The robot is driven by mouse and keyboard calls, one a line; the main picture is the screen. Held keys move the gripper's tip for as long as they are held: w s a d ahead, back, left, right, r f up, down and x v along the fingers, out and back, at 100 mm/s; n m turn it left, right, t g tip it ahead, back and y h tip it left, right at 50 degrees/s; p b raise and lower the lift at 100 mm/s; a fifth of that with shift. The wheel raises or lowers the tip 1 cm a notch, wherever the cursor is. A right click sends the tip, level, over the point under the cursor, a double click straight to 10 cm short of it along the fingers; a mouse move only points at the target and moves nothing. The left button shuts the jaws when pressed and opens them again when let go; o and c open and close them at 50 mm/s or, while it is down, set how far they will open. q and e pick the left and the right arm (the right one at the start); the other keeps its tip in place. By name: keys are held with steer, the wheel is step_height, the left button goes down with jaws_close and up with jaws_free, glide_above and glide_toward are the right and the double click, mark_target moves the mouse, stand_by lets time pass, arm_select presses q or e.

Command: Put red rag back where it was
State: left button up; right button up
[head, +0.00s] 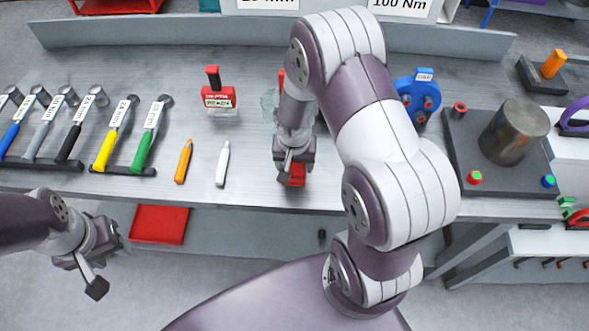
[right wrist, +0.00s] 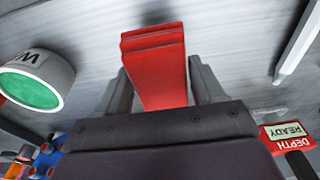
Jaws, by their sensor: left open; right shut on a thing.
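My right gripper (head: 292,168) is over the front part of the grey workbench, shut on the red rag (head: 297,176). In the right wrist view the folded red rag (right wrist: 155,65) sits between the two fingers (right wrist: 157,88) and sticks out past them. I cannot tell whether the rag touches the bench top. My left gripper (head: 92,276) is open and empty, low in front of the bench at the left. My right arm hides part of the bench's middle.
A white marker (head: 222,163) and an orange one (head: 183,161) lie left of the rag. A red READY gauge (head: 219,96) stands behind them. Labelled wrenches (head: 110,140) fill the left. A blue capped fixture (head: 418,95) and a metal cylinder (head: 514,131) stand right. A red tray (head: 160,224) is below.

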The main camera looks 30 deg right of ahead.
mark_target(294, 172)
steer(key=f, duration=0.3)
steer(key=shift+s+a, duration=0.15)
steer(key=shift+s, duration=0.1)
steer(key=shift+f, duration=0.35)
steer(key=shift+w+f, duration=0.1)
steer(key=shift+w, duration=0.1)
steer(key=shift+f, duration=0.15)
steer(key=o, duration=1)
